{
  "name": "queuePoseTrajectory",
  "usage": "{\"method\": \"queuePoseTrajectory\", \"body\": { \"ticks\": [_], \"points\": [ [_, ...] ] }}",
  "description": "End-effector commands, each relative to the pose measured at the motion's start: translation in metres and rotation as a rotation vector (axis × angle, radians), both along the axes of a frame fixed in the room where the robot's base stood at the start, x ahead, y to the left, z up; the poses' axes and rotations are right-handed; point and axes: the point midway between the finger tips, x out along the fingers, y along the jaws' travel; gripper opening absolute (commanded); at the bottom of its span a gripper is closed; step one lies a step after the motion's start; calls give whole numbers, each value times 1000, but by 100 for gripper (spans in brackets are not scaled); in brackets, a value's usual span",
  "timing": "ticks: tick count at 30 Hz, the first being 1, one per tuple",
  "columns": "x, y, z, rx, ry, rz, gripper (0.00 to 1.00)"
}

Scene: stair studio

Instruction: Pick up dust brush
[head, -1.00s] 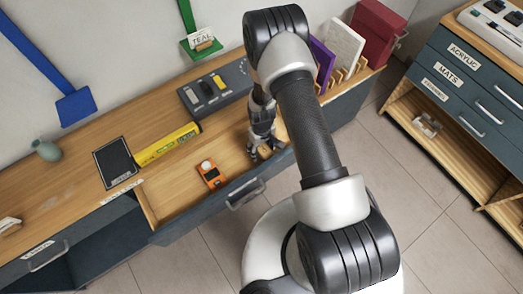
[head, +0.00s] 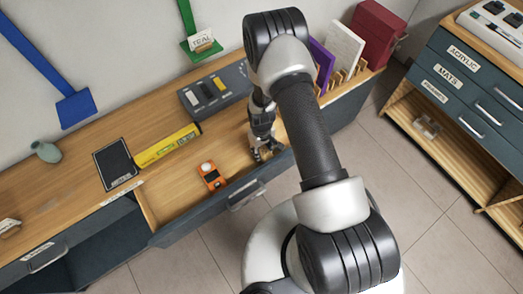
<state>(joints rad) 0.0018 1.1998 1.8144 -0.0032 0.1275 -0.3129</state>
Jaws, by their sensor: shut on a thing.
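My gripper (head: 264,151) reaches down into the right end of the open drawer (head: 167,234). Its fingers are shut on a small, light tan thing (head: 272,145), which I take to be the dust brush. The fingers and arm hide most of it, so its shape and bristles cannot be made out. It is low in the drawer, near the front wall; whether it touches the drawer floor cannot be told.
An orange device (head: 211,176) lies in the drawer, left of my gripper. On the bench are a yellow level (head: 168,146), a black panel (head: 116,164), a dark tray (head: 214,90), a green vase (head: 46,151) and a rack of upright books (head: 342,47).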

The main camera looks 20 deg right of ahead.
Motion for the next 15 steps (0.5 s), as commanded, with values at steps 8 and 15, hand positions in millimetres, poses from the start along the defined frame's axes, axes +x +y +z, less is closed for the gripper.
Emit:
{"method": "queuePoseTrajectory", "body": {
  "ticks": [8,15],
  "points": [
    [0,0,2,0,-1,0,6],
    [1,0,27,0,-2,0,6]
  ]
}}
